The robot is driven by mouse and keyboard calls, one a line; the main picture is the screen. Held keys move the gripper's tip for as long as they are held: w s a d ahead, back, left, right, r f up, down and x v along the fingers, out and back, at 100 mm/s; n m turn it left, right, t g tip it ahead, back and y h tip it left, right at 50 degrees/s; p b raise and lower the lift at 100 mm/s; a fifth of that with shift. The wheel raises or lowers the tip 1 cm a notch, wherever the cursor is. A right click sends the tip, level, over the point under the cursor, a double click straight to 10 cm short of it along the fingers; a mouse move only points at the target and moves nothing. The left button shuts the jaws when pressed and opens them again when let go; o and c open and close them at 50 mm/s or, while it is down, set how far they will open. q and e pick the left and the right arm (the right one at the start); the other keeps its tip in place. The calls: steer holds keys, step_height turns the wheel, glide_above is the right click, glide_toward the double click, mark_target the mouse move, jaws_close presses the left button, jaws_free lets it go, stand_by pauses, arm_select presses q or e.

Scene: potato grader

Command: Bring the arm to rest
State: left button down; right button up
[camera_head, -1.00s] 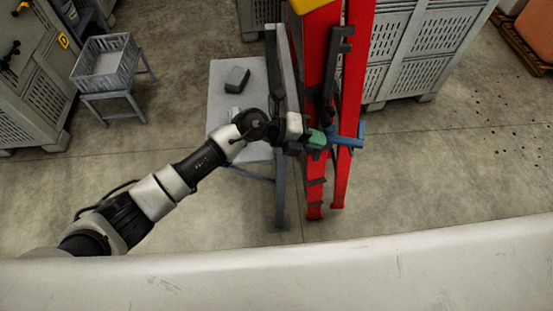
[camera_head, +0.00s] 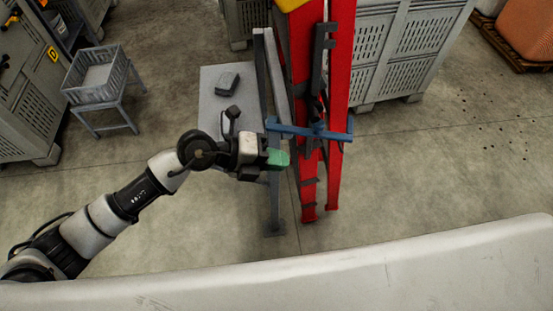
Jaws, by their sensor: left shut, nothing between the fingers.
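My left arm (camera_head: 130,200) comes in from the lower left and ends in my left gripper (camera_head: 278,158), which has green fingertips. The gripper is shut with nothing in it. It is in front of the grey post and left of the red frame (camera_head: 309,150). A blue T-shaped handle (camera_head: 345,130) on the red frame shows just above and right of the fingertips, with a small gap in the picture. My right gripper is not in view.
A grey table (camera_head: 212,90) with a dark block (camera_head: 227,84) stands behind the arm. A grey basket (camera_head: 97,77) on a stand is at the upper left. Large grey crates (camera_head: 400,55) stand behind. A pale surface (camera_head: 330,275) crosses the bottom.

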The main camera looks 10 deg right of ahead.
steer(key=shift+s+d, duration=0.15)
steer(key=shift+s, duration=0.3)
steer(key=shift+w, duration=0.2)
